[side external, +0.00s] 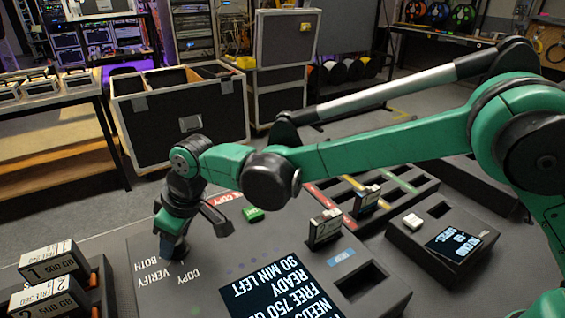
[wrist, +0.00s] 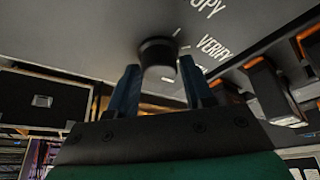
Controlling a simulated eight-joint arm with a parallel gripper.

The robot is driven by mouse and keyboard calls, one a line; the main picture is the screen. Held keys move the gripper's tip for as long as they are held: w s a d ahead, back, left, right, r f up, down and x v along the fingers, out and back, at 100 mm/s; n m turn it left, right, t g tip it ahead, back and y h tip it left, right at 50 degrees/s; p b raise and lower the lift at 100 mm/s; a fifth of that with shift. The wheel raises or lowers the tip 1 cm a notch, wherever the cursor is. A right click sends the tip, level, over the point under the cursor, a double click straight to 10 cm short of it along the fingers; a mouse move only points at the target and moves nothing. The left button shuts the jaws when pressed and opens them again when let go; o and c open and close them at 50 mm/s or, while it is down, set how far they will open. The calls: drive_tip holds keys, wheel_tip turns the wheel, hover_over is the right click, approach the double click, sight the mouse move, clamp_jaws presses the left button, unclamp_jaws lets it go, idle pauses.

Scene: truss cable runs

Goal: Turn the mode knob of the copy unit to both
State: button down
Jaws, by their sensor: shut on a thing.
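The mode knob (wrist: 158,54) is a dark round knob on the copy unit's grey panel (side external: 225,268). In the wrist view my gripper's two blue fingers (wrist: 162,88) stand on either side of it, shut on it. A small white mark shows at the knob's near edge; which label it points at I cannot tell. In the side view my gripper (side external: 174,248) points down at the panel and mostly hides the knob. The white labels COPY (side external: 190,277), VERIFY (side external: 153,276) and BOTH (side external: 139,268) are printed beside it.
The unit's lit screen (side external: 291,289) reads READY and 90 MIN LEFT. A green button (side external: 253,214) and upright cartridges (side external: 325,227) stand behind it. Labelled drives (side external: 48,285) sit in a rack at left. A smaller box (side external: 440,233) with a screen is at right.

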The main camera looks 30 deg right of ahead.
sight(192, 254)
idle(0.4)
drive_tip(key=shift+c, duration=1.7)
unclamp_jaws()
drive_tip(key=shift+r, duration=0.1)
drive_tip(key=shift+v, duration=2.75)
